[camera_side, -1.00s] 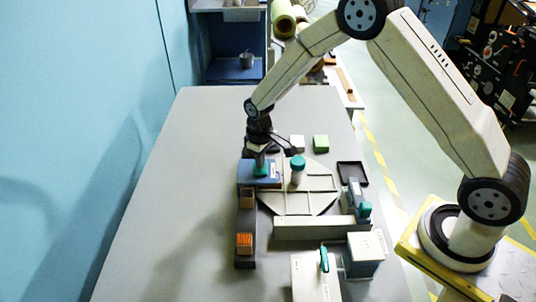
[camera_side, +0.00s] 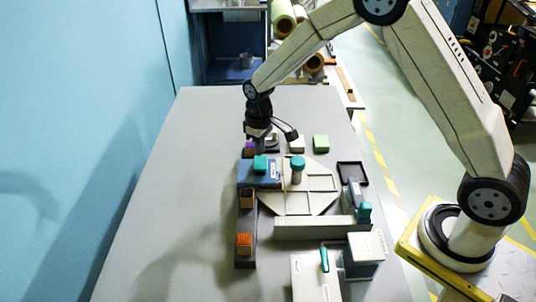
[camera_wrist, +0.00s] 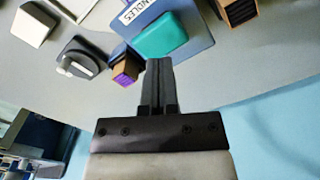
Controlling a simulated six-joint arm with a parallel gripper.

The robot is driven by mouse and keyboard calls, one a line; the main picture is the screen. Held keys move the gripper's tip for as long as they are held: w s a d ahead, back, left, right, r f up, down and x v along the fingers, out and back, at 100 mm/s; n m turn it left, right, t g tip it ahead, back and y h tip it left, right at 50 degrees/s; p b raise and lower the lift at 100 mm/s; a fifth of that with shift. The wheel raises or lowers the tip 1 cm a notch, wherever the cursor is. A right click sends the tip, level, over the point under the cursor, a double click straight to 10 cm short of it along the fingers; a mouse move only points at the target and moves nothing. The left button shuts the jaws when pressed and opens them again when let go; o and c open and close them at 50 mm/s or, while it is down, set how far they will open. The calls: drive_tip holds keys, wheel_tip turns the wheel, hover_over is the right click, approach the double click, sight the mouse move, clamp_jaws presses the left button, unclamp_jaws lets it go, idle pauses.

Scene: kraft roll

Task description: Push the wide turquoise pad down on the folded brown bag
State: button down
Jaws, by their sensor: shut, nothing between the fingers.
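A wide turquoise pad (camera_side: 260,164) sits on a blue block (camera_side: 245,177) at the left of the work area. In the wrist view the pad (camera_wrist: 160,36) shows as a rounded turquoise slab on the blue plate (camera_wrist: 192,42), beside a label ending in "NDLES". My gripper (camera_side: 262,149) is shut and empty, just above and behind the pad in the side view. Its fingertips (camera_wrist: 159,66) show just short of the pad in the wrist view; I cannot tell the exact gap. I cannot make out a folded brown bag in either view.
The table's left side is clear.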

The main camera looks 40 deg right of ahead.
drive_tip(key=shift+r, duration=1.15)
drive_tip(key=shift+s, duration=0.1)
drive_tip(key=shift+s+r, duration=0.15)
drive_tip(key=shift+s, duration=0.1)
drive_tip(key=s+d+r+m+t, duration=0.1)
drive_tip(key=s+r, duration=0.1)
drive_tip(key=s, duration=0.7)
drive_tip(key=s+d+r+m+t, duration=0.1)
drive_tip(key=s+r+m, duration=0.1)
drive_tip(key=s, duration=0.8)
drive_tip(key=shift+d+r+t, duration=0.15)
drive_tip(key=shift+d+t, duration=0.05)
drive_tip(key=shift+t, duration=0.1)
drive_tip(key=shift+s, duration=0.1)
